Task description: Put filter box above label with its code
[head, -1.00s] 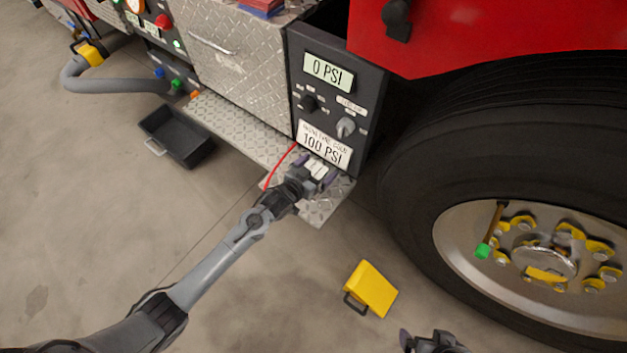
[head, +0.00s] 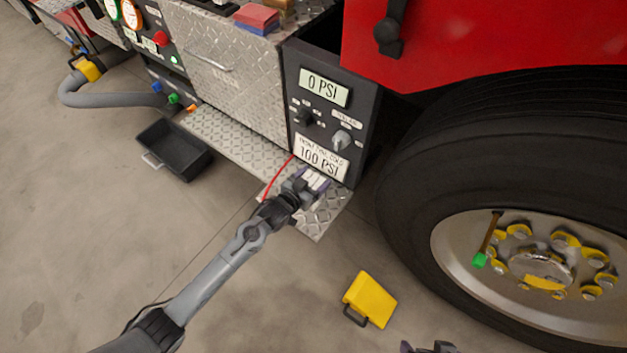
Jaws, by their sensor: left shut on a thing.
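My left gripper (head: 314,180) is at the diamond-plate step, just below the white 100 PSI label (head: 321,157) on the black panel. It is shut on a small whitish thing (head: 315,178), mostly hidden between the purple fingers; I cannot tell what it is. A red line (head: 277,178) runs from the panel's lower edge down past the gripper. No box is clearly recognisable as the filter box; a red and blue block (head: 257,18) lies on the ledge at the top. Only the tips of my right gripper (head: 430,348) show at the bottom edge.
A black open tray (head: 180,150) is on the floor beside the step (head: 235,142). A yellow block with a handle (head: 370,299) lies on the floor. The big tyre (head: 415,200) stands at right. A grey hose (head: 110,99) is at upper left.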

